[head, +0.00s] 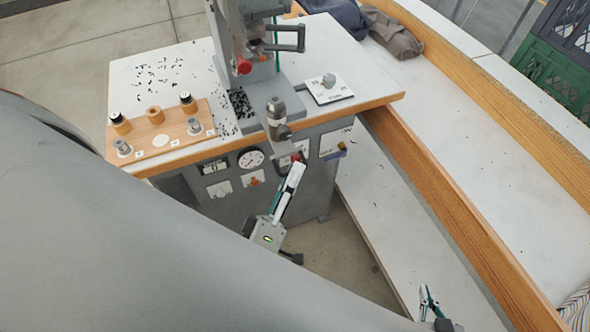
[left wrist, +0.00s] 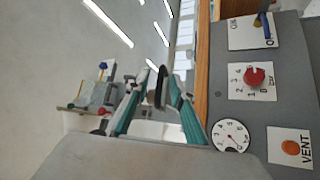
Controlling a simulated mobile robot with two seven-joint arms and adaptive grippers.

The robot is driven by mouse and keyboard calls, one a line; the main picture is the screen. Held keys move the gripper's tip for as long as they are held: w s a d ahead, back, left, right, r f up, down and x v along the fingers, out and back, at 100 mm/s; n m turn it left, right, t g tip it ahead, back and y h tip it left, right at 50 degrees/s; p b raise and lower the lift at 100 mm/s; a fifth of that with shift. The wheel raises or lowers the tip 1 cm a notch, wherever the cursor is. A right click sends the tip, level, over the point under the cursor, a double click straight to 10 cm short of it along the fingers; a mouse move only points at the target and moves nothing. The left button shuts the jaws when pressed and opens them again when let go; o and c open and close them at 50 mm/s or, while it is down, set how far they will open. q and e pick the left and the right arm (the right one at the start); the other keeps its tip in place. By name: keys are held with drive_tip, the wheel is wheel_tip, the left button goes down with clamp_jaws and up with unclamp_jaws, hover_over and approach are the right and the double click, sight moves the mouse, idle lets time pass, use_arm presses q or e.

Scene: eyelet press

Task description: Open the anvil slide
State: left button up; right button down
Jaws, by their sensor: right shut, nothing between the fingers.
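The eyelet press (head: 245,45) stands on the white table. A grey post with a rounded end (head: 277,118), which looks like the anvil slide part, juts over the table's front edge; whether the slide is open cannot be told. My left gripper (head: 297,166) is in front of the press, below that post and near the front panel. In the left wrist view its two teal fingers (left wrist: 156,82) stand apart, with a dark oval thing (left wrist: 161,88) between or behind their tips; contact is unclear. My right gripper (head: 428,291) is shut and empty, low at the right, away from the press.
The front panel has a gauge (head: 251,158), a red knob (left wrist: 255,77) and a vent button (left wrist: 290,147), close beside my left gripper. A wooden tray (head: 158,143) with small cups is on the table's left. A white card (head: 329,88) lies right of the press.

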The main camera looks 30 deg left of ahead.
use_arm(q)
drive_tip(key=v, duration=1.1)
drive_tip(key=w+d+f+m+g+h, duration=0.5)
drive_tip(key=w+d+f+m+h, duration=0.15)
drive_tip(key=m, duration=0.55)
drive_tip(key=a+f+m+g+y, duration=0.3)
drive_tip(key=a+f+m+g, duration=0.2)
drive_tip(key=f, duration=0.5)
drive_tip(key=a+g, duration=0.1)
drive_tip(key=a, duration=0.1)
drive_tip(key=shift+a+f+m+g+y, duration=0.3)
drive_tip(key=shift+a+f+y, duration=0.05)
drive_tip(key=shift+f, duration=0.05)
